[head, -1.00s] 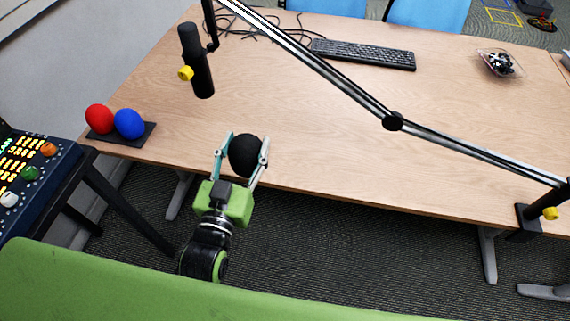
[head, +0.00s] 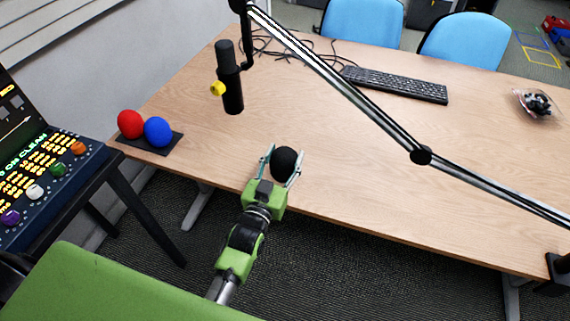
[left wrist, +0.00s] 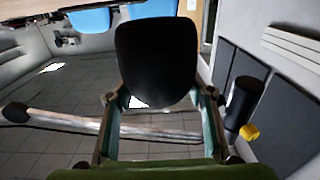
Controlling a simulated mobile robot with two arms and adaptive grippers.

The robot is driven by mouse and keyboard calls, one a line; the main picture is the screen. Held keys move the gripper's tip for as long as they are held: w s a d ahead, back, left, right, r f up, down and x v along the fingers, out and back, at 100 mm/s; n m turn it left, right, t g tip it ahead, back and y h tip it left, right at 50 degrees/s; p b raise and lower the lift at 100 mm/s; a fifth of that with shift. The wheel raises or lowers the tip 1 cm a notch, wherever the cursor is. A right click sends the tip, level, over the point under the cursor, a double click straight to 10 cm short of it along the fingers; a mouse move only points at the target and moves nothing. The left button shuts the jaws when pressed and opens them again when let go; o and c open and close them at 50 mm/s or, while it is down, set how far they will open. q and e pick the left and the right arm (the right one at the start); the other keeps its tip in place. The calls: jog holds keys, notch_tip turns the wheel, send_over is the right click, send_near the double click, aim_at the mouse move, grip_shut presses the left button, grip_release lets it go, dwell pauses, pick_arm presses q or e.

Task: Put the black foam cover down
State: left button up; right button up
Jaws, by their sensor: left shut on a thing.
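The black foam cover (head: 284,163) is a rounded black ball held between the fingers of my left gripper (head: 281,170). In the head view it is over the near edge of the wooden table; I cannot tell how high above it. In the left wrist view the black foam cover (left wrist: 157,62) fills the upper middle, between the two fingertips of the left gripper (left wrist: 158,100). A black microphone (head: 230,85) with a yellow knob hangs from a boom arm, further back and to the left. My right gripper is not in view.
Red (head: 131,124) and blue (head: 158,131) foam covers sit on a black stand (head: 150,146) at the table's left end. The boom arm (head: 335,80) crosses above the table (head: 340,150). A keyboard (head: 395,84), cables and a clear bowl (head: 538,103) lie farther back. The table's middle is clear.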

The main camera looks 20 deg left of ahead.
pick_arm(q)
jog(key=shift+w+f, duration=0.2)
jog(key=f, duration=0.3)
jog(key=shift+w, duration=0.2)
jog(key=shift+f, duration=0.25)
jog(key=shift+f, duration=0.15)
jog(key=o, duration=0.8)
